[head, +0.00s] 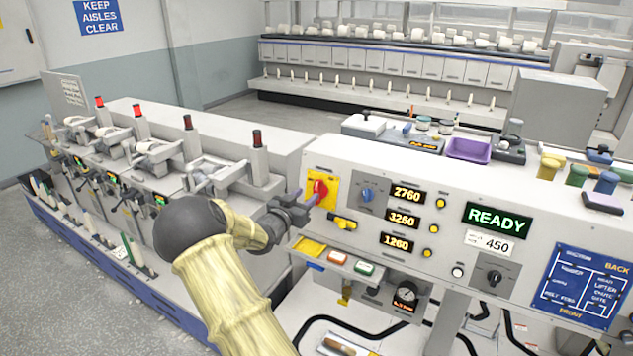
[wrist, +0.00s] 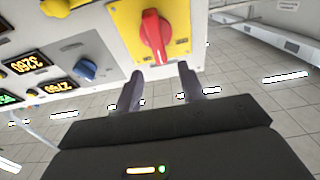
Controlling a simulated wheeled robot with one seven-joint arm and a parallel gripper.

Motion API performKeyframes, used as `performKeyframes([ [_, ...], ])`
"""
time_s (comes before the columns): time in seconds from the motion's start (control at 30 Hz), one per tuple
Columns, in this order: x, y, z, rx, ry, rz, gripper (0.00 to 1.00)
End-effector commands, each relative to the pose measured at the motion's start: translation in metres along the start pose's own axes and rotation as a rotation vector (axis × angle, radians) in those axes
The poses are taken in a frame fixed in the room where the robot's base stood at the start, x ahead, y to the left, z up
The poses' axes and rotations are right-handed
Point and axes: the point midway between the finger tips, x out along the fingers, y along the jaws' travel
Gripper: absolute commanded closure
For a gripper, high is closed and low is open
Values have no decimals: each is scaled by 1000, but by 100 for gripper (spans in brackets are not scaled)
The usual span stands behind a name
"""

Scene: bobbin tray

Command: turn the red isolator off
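The red isolator is a red rotary handle (head: 320,188) on a yellow plate (head: 328,203) at the left end of the light grey control panel. In the wrist view, the red handle (wrist: 154,37) lies nearly up and down in the picture on its yellow plate (wrist: 125,20). My gripper (head: 300,203) is just in front of the plate, close to the handle. In the wrist view, my gripper (wrist: 160,82) has its two dark fingers spread apart with nothing between them. The handle is just beyond the fingertips, between their lines; I see no contact.
A blue knob (head: 366,195) and orange number displays (head: 403,218) are to the right of the isolator. A yellow key-like part (head: 343,223) is just below it. A shelf with coloured blocks (head: 338,258) juts out lower down. Spindle machine units (head: 150,150) stand at left.

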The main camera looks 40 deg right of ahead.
Motion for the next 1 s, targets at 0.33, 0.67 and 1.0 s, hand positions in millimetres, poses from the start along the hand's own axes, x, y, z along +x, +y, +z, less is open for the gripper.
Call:
performKeyframes([
  [0.33, 59, 1, -3, -1, 0, 1, 60],
  [0.67, 74, 0, 1, -1, -1, -1, 60],
  [1.0, 73, 0, 0, 0, -1, -1, 100],
])
